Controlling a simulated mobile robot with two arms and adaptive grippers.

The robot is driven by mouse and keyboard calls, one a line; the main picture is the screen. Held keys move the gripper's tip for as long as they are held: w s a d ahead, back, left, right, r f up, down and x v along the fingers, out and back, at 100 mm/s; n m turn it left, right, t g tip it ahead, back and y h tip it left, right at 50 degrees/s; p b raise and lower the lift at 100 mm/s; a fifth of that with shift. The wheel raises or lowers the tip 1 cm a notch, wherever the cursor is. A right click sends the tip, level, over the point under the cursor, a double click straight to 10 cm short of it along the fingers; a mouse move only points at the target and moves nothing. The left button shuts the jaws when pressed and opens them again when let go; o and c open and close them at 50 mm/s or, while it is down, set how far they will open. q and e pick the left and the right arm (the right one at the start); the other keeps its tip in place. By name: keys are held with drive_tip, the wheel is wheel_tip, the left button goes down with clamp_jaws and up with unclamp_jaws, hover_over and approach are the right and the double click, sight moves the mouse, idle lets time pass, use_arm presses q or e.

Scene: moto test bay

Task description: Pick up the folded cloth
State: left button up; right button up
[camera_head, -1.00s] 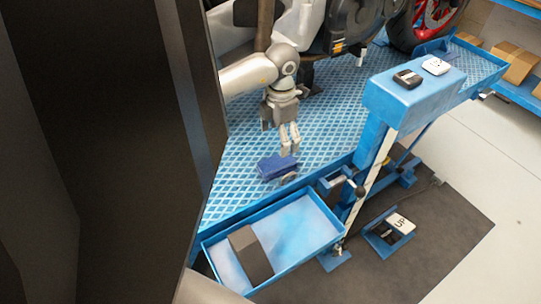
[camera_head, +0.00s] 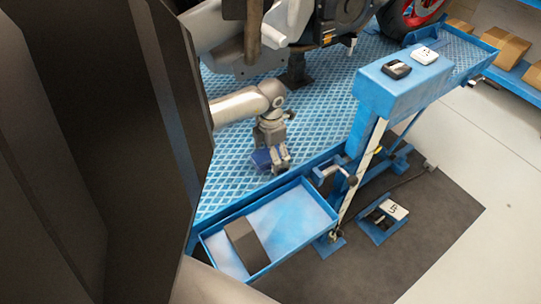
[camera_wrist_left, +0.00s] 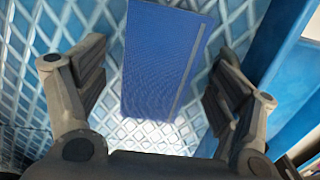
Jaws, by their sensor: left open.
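The folded cloth is a dark blue rectangular bundle (camera_head: 262,159) lying on the blue diamond-patterned platform, close to its front edge. In the left wrist view the cloth (camera_wrist_left: 160,62) lies between the two spread fingers, with a gap on each side. My left gripper (camera_head: 275,164) is low over the cloth and hides part of it in the head view. In the wrist view the left gripper (camera_wrist_left: 165,90) is open and empty. My right gripper is not in view.
A blue tray (camera_head: 293,266) with a dark block (camera_head: 246,247) is in front of the platform. A blue raised beam (camera_head: 390,97) carries two small devices to the right. A motorcycle (camera_head: 345,30) stands behind. A pedal unit (camera_head: 383,220) is on the floor mat.

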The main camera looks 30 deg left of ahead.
use_arm(q)
drive_tip(key=c, duration=1)
drive_tip(key=shift+r, duration=0.15)
